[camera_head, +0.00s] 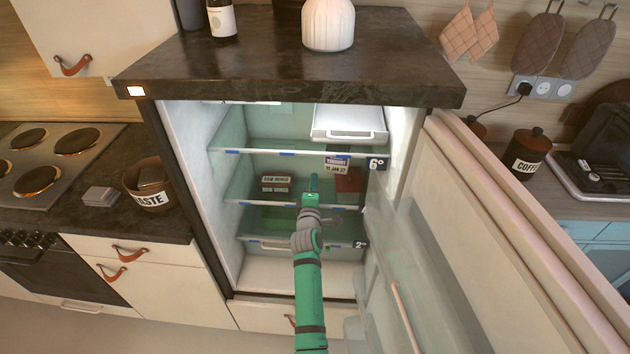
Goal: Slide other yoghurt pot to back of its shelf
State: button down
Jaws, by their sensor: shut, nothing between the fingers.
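The fridge's middle shelf (245,197) holds a small pot (336,165) towards the right, marked with purple and white and what reads as yoghurt with a date. Its lower part is hard to make out. My gripper (313,179) is shut and empty, reaching into the fridge at middle-shelf height. Its green tip is left of the pot and lower in the picture; I cannot tell whether they touch. No second yoghurt pot can be made out.
Dark red lettered boxes (275,183) stand left on this shelf, and a red box (349,184) stands right of my gripper. A white drawer (349,124) hangs above. The open fridge door (500,240) bounds the right side.

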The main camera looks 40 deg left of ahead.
jog(key=s, duration=0.1)
jog(key=s+d+r, duration=0.1)
jog(key=s, duration=0.1)
jog(key=shift+s+d+r, duration=0.1)
jog(key=shift+d+r, duration=0.05)
jog(key=shift+d, duration=0.15)
jog(key=shift+s+d+r, duration=0.2)
jog(key=shift+s+d, duration=0.3)
jog(key=shift+s, duration=0.1)
jog(key=shift+a, duration=0.1)
